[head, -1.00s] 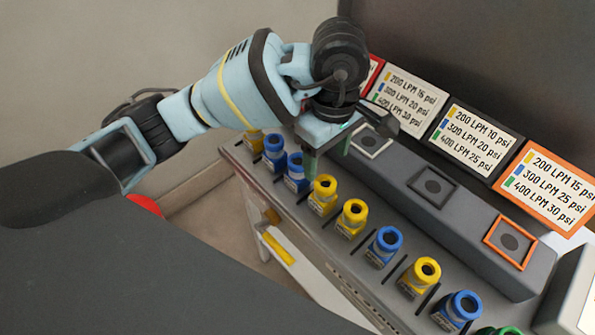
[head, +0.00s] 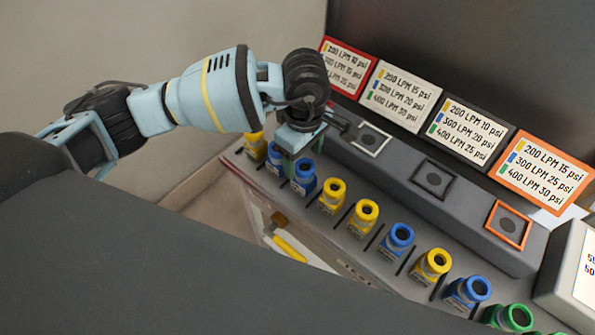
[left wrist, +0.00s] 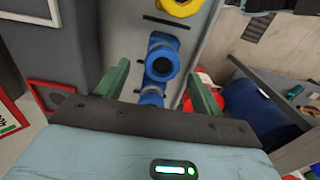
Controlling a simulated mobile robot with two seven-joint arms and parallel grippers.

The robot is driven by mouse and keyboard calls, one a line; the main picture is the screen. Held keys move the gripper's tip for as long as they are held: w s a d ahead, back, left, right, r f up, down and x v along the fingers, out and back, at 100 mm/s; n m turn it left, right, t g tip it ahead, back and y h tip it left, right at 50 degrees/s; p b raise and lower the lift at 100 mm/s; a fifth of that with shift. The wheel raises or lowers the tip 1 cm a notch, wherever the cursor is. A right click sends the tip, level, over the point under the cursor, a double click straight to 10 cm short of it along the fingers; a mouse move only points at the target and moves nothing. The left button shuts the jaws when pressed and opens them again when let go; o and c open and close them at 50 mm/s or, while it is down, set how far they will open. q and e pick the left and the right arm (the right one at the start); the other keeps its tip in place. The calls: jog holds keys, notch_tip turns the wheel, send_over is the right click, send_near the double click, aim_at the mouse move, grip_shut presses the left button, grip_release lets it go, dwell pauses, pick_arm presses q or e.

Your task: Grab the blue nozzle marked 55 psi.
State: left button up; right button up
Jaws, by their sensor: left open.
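A row of blue, yellow and green nozzles stands on a grey shelf (head: 342,238). Two blue nozzles are near my left gripper (head: 293,152): a nearer one (head: 304,178) and a farther one (head: 273,160), partly hidden by the gripper. The psi markings on the nozzles are too small to read. In the left wrist view the open fingers of my left gripper (left wrist: 158,72) are on either side of one blue nozzle (left wrist: 161,64). Another blue nozzle (left wrist: 152,95) is partly hidden behind the gripper body. The gripper holds nothing. My right gripper is not in view.
A yellow nozzle (head: 332,195) stands just right of the blue pair, and another yellow one (head: 254,147) is at the far left end. A raised grey ledge (head: 400,175) with framed square buttons and label cards runs behind the row.

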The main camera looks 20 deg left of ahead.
aim_at(304, 164)
pick_arm(q)
jog(key=shift+s+d+f, duration=0.1)
jog(key=shift+d+f, duration=0.05)
jog(key=shift+f, duration=1.65)
notch_tip(304, 164, down, 4)
jog(key=shift+f, duration=0.1)
jog(key=shift+c, duration=0.6)
jog(key=c, duration=1.1)
notch_tip(304, 164, up, 10)
jog(key=shift+r, duration=0.1)
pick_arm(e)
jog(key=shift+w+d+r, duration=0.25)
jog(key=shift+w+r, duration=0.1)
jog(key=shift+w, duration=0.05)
